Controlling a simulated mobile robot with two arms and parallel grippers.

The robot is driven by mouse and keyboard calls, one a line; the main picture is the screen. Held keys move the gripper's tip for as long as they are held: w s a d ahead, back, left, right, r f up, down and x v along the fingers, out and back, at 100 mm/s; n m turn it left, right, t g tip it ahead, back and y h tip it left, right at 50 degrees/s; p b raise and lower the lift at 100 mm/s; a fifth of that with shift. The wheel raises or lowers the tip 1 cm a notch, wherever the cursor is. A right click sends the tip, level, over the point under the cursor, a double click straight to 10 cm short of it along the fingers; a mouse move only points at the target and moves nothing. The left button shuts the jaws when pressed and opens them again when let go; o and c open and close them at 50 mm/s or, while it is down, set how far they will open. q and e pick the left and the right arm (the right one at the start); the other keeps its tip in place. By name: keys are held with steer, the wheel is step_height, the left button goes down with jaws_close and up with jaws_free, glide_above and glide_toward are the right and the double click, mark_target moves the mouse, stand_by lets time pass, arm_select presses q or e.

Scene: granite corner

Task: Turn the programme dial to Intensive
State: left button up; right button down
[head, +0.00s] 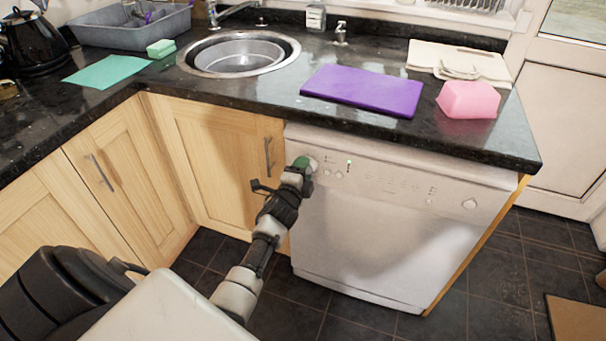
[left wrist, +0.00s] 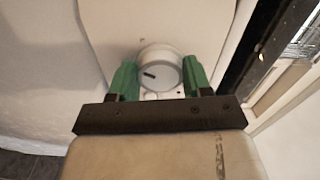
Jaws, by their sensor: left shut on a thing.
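The programme dial (left wrist: 161,72) is a round white knob with a short dark pointer mark, on the upper left of the white dishwasher's front (head: 375,235). In the left wrist view the mark points to the left and slightly up. My left gripper (head: 302,163) is at this dial. Its green fingers, also in the left wrist view (left wrist: 161,78), stand on either side of the dial and are shut on it. In the head view the gripper hides most of the dial. The labels around it are too small to read. My right gripper is not in view.
The black worktop above holds a purple board (head: 362,91), a pink block (head: 468,100) and folded cloth (head: 459,63). A cupboard handle (head: 268,156) sticks out just left of my gripper.

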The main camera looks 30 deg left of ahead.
arm_select(q)
steer(key=m+b, duration=0.2)
steer(key=m, duration=0.4)
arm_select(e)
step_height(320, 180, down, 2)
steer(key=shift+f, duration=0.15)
arm_select(q)
steer(key=shift+m, duration=0.3)
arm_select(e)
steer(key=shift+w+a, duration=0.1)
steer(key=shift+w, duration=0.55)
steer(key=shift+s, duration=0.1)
arm_select(q)
steer(key=o, duration=0.9)
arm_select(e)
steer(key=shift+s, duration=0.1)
